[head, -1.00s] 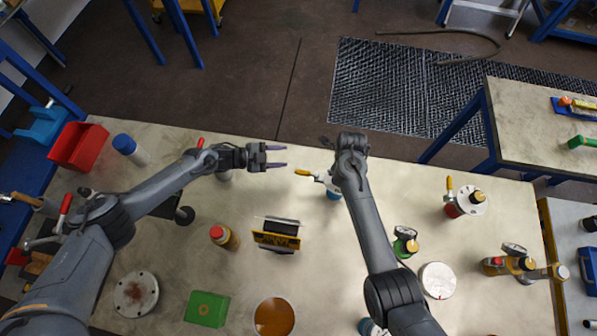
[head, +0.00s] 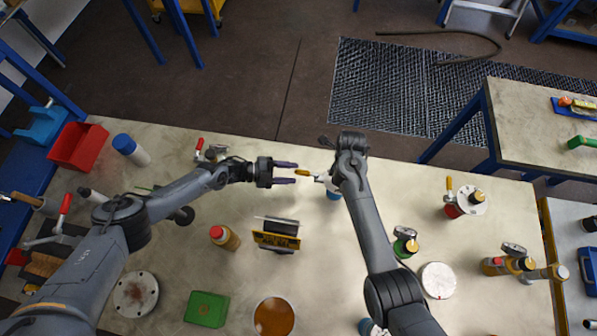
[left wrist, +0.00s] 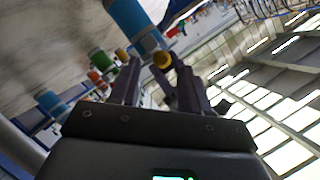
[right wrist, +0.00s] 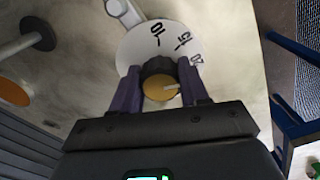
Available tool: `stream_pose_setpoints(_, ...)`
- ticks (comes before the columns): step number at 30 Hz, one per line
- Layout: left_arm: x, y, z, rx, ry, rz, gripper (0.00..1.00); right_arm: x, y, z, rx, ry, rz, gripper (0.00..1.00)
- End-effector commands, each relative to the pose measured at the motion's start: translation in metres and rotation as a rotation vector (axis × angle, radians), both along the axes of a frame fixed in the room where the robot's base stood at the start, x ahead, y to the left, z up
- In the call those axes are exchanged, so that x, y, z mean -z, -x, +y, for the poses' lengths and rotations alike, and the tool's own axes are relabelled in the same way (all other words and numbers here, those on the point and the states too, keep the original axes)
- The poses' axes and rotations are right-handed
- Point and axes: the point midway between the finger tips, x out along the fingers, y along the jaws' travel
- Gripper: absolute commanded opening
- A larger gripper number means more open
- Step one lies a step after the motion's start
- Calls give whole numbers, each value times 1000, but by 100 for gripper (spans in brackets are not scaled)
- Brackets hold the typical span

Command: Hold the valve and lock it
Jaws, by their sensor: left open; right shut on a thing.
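The valve stands at the back middle of the table, with a blue body (head: 333,194), a white top and a yellow-tipped lever (head: 302,173) pointing left. My left gripper (head: 291,173) is open, its fingertips just left of the lever tip. In the left wrist view the yellow lever tip (left wrist: 162,60) shows between the open fingers (left wrist: 158,68), with the blue body (left wrist: 130,14) beyond. My right gripper (right wrist: 160,84) is shut on the valve's dark knob with a yellow cap (right wrist: 158,88), over a white dial (right wrist: 190,42) with numbers. My right arm hides this grip in the head view.
A similar red-bodied valve (head: 465,200) with a yellow lever stands at the right. A yellow-black box (head: 277,236), an orange-capped bottle (head: 222,237) and a green box (head: 206,309) lie nearer. A blue-capped bottle (head: 129,147) and red bin (head: 78,146) are at the left.

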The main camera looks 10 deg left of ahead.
Motion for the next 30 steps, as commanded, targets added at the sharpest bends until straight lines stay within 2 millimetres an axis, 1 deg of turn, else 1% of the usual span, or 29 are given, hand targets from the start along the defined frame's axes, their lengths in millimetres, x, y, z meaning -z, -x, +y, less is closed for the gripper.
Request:
stream_pose_setpoints(1,1,-2,-8,1,0,-1,47,0,0,0,0,0,0,0)
stream_pose_setpoints(3,4,-5,-16,0,0,-1,47,0,0,0,0,0,0,0)
stream_pose_setpoints(9,8,-9,-29,0,0,-1,47,0,0,0,0,0,0,0)
stream_pose_setpoints(12,9,-9,-32,0,0,-1,47,0,0,0,0,0,0,0)
stream_pose_setpoints(20,9,-10,-32,0,0,-1,47,0,0,0,0,0,0,0)
stream_pose_setpoints(21,9,-10,-32,0,0,-1,46,0,0,0,0,0,0,0)
stream_pose_setpoints(30,9,-10,-32,-1,1,0,0,0,0,0,0,0,0,0)
